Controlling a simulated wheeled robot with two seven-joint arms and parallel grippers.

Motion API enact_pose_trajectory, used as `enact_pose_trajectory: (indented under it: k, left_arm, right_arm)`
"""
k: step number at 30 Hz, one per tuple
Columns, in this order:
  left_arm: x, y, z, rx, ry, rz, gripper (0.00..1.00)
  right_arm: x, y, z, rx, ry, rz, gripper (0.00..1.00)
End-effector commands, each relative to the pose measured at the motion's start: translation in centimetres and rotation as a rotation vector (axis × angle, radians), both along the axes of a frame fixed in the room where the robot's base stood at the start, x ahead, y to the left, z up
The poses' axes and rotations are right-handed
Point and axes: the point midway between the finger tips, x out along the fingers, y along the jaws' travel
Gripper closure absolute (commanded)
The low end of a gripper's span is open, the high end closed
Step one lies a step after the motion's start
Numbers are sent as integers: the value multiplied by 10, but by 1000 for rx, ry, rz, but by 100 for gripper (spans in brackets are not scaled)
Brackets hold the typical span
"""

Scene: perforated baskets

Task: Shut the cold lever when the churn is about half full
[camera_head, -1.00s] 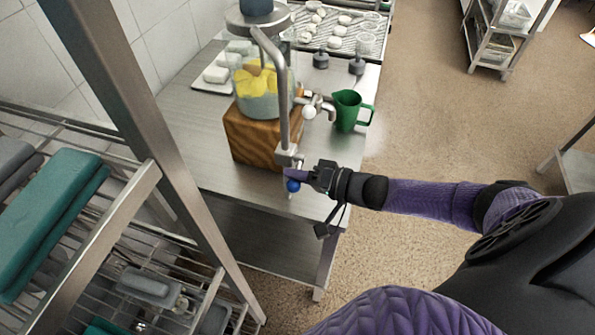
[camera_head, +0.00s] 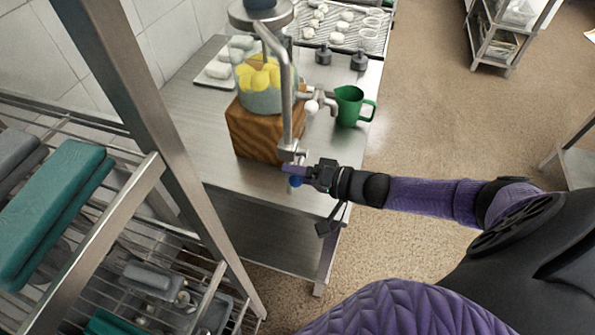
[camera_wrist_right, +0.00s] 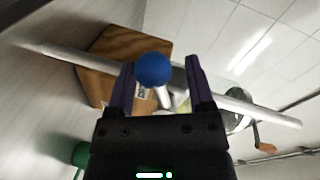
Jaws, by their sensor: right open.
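The lever with a blue ball knob (camera_head: 295,182) sits low on the upright metal pipe (camera_head: 286,105) at the table's front edge. In the right wrist view the blue knob (camera_wrist_right: 153,69) shows between my right gripper's fingers (camera_wrist_right: 160,78), which are apart. In the head view my right gripper (camera_head: 298,171) is at the knob; contact cannot be told. A clear vessel with yellow pieces (camera_head: 262,95), perhaps the churn, stands on a wooden block (camera_head: 262,135) behind the pipe. Its liquid level is hard to read. My left gripper is out of view.
A green jug (camera_head: 349,106) stands right of the block, near a small tap with a white knob (camera_head: 312,106). A tray of pale pieces (camera_head: 340,36) lies at the back. A metal rack (camera_head: 150,190) with teal items (camera_head: 55,205) fills the left. Open floor lies right.

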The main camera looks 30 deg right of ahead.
Motion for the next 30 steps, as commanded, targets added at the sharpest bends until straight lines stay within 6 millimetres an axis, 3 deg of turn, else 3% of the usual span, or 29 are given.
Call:
enact_pose_trajectory:
  k: [6, 19, 30]
  left_arm:
    - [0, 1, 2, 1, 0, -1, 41]
    - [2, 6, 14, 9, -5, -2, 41]
    - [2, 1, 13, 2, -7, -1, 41]
  right_arm:
    - [-7, -7, 3, -2, 0, -2, 32]
    - [-74, -55, 17, -1, 3, 0, 32]
    - [-78, -58, 18, 0, 0, 0, 32]
